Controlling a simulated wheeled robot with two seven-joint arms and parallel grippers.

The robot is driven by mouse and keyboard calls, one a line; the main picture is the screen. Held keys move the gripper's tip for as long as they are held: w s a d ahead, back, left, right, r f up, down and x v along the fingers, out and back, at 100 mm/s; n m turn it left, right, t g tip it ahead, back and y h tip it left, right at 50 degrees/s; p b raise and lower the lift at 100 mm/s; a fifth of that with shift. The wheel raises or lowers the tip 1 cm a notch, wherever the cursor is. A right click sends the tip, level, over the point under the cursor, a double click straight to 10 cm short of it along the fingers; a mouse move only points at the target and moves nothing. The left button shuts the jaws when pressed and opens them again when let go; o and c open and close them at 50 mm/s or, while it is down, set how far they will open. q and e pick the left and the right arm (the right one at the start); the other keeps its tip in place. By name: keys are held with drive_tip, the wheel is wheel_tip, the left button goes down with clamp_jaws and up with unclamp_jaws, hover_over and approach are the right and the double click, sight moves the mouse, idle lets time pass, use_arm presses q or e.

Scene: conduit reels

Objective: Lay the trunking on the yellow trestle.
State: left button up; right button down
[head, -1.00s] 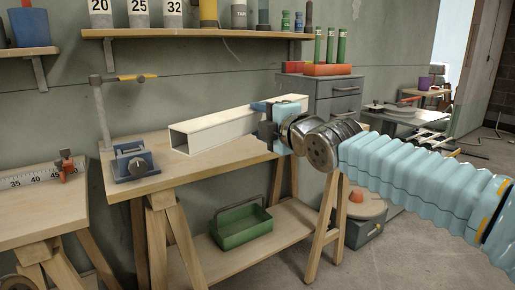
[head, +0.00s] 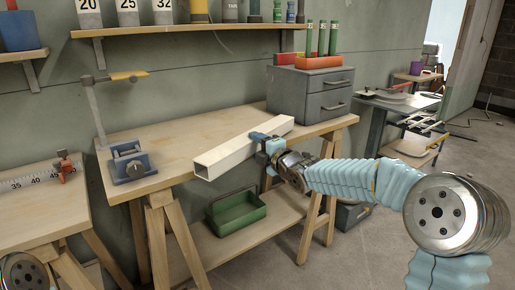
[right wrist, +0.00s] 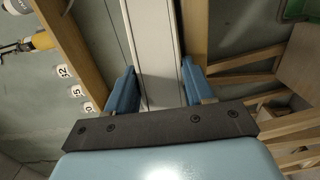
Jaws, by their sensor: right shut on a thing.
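The trunking (head: 240,150) is a long white square tube with an open near end. It lies slantwise over the front edge of the wooden bench. I cannot tell whether it touches the bench top. My right gripper (head: 264,144) is shut on its front side, around the middle of its length. In the right wrist view the trunking (right wrist: 150,45) runs between the two blue fingers of the right gripper (right wrist: 156,80). No clearly yellow trestle shows in these views; the trestles under the benches are plain wood. My left gripper is out of view.
The bench (head: 160,142) holds a blue clamp block (head: 130,163) at left and a grey drawer unit (head: 315,92) at right. A green tray (head: 237,213) stands on the lower board. A wall shelf (head: 180,30) hangs above. Open floor (head: 400,245) lies at right.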

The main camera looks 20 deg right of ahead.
drive_tip(key=shift+f, duration=0.3)
drive_tip(key=shift+c, duration=2.1)
unclamp_jaws()
drive_tip(key=shift+f, duration=0.1)
